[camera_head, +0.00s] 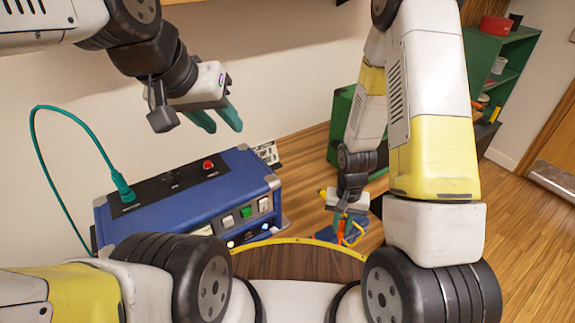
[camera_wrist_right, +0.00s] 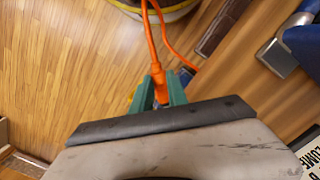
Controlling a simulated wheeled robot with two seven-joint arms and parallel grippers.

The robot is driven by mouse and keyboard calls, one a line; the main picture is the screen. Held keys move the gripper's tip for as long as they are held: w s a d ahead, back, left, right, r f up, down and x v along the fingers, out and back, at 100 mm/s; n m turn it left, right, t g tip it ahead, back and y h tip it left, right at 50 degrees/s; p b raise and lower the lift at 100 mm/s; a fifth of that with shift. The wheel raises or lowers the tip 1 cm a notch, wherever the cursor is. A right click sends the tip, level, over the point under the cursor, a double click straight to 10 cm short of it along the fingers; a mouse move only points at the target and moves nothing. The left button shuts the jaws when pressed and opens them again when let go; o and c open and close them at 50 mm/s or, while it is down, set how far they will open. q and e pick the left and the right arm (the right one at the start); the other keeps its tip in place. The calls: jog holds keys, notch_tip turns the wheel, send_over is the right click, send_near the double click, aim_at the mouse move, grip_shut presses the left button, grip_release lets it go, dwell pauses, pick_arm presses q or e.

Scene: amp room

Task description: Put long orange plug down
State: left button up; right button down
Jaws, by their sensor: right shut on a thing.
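The orange plug (camera_wrist_right: 158,84) with its orange cable is between the green fingers of my right gripper (camera_wrist_right: 158,95) in the right wrist view. The fingers are shut on it. I cannot tell whether the plug touches anything below. My left gripper (camera_head: 216,118) is empty above the amp, its teal fingers apart.
A teal cable (camera_head: 35,150) is plugged into the amp's top at the left. A small blue object (camera_head: 328,235) lies by the right gripper. A green box (camera_head: 340,125) stands behind the right arm, and a green shelf (camera_head: 500,60) stands further right.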

aim_at(294, 207)
jog(key=w+a, duration=0.3)
jog(key=a, duration=0.1)
jog(key=w+a, duration=0.4)
jog(key=a, duration=0.1)
jog(key=w+a, duration=0.3)
jog(key=a, duration=0.2)
jog(key=shift+w+a+f, duration=0.1)
jog(key=shift+w+f, duration=0.05)
jog(key=shift+w, duration=0.1)
jog(key=shift+f, duration=0.3)
jog(key=shift+f, duration=0.1)
jog(key=c, duration=1.3)
grip_release()
